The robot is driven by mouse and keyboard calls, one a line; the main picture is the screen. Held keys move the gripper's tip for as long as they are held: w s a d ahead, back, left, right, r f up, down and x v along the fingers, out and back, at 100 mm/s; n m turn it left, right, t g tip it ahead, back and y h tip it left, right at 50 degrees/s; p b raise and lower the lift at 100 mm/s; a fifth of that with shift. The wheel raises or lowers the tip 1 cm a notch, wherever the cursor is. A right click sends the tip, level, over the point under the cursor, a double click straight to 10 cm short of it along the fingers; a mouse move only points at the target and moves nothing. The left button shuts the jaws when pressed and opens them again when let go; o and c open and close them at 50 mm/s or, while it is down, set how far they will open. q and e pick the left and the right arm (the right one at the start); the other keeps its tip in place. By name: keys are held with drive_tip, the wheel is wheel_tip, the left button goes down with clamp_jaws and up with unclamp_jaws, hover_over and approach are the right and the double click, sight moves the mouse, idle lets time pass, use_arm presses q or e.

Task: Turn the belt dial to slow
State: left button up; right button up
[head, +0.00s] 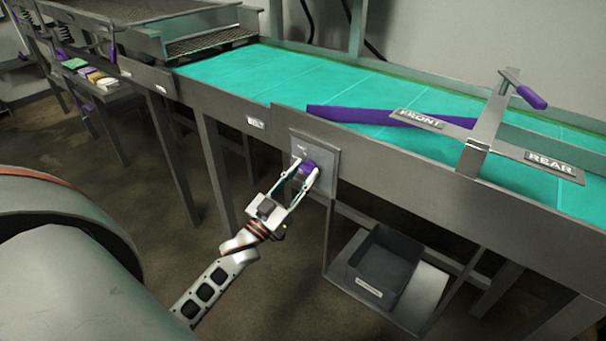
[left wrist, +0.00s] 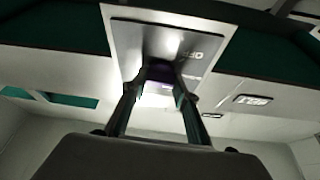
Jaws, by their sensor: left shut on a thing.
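The belt dial (head: 307,169) is a purple knob on a grey metal plate (head: 325,157) fixed to the side of the conveyor frame. My left gripper (head: 304,173) reaches up to it from below left, its two fingers closed around the knob. In the left wrist view the dial (left wrist: 161,72) shows dark purple between the fingertips of my left gripper (left wrist: 160,85). The plate carries lettering that reads like "OFF" to the right of the dial; other markings are hidden or too small to read. My right gripper is not in view.
The green conveyor belt (head: 290,83) runs above the dial, with a purple bar and a pivoting arm signed FRONT (head: 418,119) and REAR (head: 549,163). A dark bin (head: 385,265) sits on a low shelf at the lower right. Conveyor legs stand left of my gripper.

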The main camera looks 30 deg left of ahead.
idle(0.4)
use_arm(q)
drive_tip(key=o, duration=1.1)
drive_tip(key=v, duration=1.2)
drive_tip(key=shift+f, duration=0.1)
drive_tip(key=shift+f, duration=0.1)
